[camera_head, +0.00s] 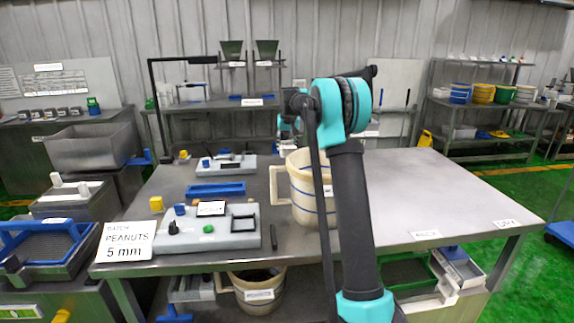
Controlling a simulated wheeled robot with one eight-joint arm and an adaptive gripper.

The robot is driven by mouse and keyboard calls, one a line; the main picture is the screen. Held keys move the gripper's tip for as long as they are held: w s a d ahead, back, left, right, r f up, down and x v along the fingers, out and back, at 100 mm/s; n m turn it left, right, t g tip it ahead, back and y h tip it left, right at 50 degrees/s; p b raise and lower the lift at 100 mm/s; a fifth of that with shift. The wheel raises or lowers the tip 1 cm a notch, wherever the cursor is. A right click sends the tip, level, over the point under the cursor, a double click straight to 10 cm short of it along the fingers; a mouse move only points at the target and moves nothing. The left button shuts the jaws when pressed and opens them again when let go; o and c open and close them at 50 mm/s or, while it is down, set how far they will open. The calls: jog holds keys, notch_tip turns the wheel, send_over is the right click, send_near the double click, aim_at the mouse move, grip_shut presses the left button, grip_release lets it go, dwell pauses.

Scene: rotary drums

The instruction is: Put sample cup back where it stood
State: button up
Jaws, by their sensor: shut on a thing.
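I cannot make out the sample cup for certain. A grey station block (232,240) on the near left of the table carries a small blue piece (179,209), a small black piece (173,228), a green piece (208,229), a white label and a dark square frame (244,222). A similar grey block (238,174) stands farther back with a blue piece (205,162) on it. My black and teal arm rises in front of the table and bends away at the elbow. My gripper and anything in it are hidden behind the arm.
A beige bucket (300,187) with blue stripes stands on the table, partly behind my arm. A blue tray (215,189) and a dark pen-like item (273,237) lie nearby. The table's right half (440,190) is clear.

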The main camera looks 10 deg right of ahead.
aim_at(288, 147)
notch_tip(288, 147, down, 9)
jog(key=shift+r, duration=0.1)
dwell(0.4)
jog(key=shift+f, duration=0.2)
jog(key=o, duration=1.4)
jog(key=shift+c, duration=0.2)
jog(key=shift+r, duration=0.1)
jog(key=v, duration=1.2)
jog(key=shift+s+r, duration=0.1)
